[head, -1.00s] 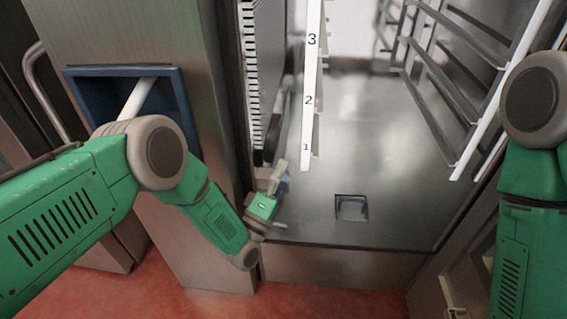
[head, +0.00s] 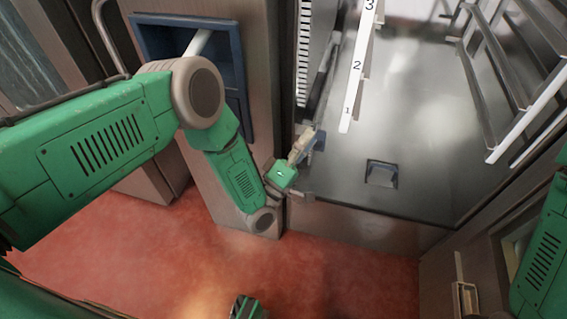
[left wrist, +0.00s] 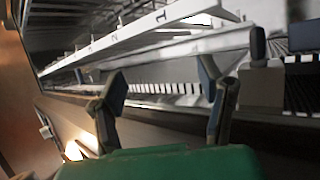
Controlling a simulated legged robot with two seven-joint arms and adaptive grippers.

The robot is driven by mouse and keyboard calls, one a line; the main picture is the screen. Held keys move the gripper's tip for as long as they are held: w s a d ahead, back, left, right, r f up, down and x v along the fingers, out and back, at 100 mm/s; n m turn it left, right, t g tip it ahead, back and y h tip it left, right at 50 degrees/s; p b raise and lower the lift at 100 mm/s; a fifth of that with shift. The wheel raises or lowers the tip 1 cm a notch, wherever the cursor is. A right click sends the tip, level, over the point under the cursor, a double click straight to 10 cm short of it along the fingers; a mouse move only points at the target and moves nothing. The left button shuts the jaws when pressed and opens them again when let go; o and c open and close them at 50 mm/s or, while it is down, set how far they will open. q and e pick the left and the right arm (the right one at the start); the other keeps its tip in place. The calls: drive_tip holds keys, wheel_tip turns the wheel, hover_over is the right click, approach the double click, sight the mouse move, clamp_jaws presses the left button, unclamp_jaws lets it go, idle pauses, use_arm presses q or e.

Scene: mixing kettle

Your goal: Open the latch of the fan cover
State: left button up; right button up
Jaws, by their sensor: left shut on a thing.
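The fan cover (head: 303,60) is the upright pale panel with dark slots at the cabinet's left inner wall. Its slotted strip also shows in the left wrist view (left wrist: 170,102). My left gripper (head: 308,146) is at the cover's lower front end, by the cabinet opening. In the left wrist view its two fingers (left wrist: 163,95) stand apart, before the slotted strip. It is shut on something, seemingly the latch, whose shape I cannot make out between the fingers. My right gripper is out of view; only part of the right arm shows at the right edge.
A white numbered rail (head: 356,75) stands just right of my left gripper. A metal rack (head: 500,70) is at the right side. The cabinet floor (head: 420,120) between is bare except for a square recess (head: 381,173). A blue-framed recess (head: 160,40) is behind my left arm.

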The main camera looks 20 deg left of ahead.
use_arm(q)
drive_tip(key=shift+s+a+r, duration=0.2)
drive_tip(key=shift+s+a, duration=0.05)
drive_tip(key=shift+s, duration=0.3)
drive_tip(key=shift+c, duration=0.9)
drive_tip(key=s+a+f+p, duration=0.1)
drive_tip(key=s+a+p, duration=0.2)
drive_tip(key=s+p, duration=0.5)
drive_tip(key=shift+s+p, duration=0.3)
drive_tip(key=shift+p, duration=0.05)
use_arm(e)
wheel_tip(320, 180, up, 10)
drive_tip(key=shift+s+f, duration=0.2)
use_arm(q)
drive_tip(key=shift+a, duration=0.1)
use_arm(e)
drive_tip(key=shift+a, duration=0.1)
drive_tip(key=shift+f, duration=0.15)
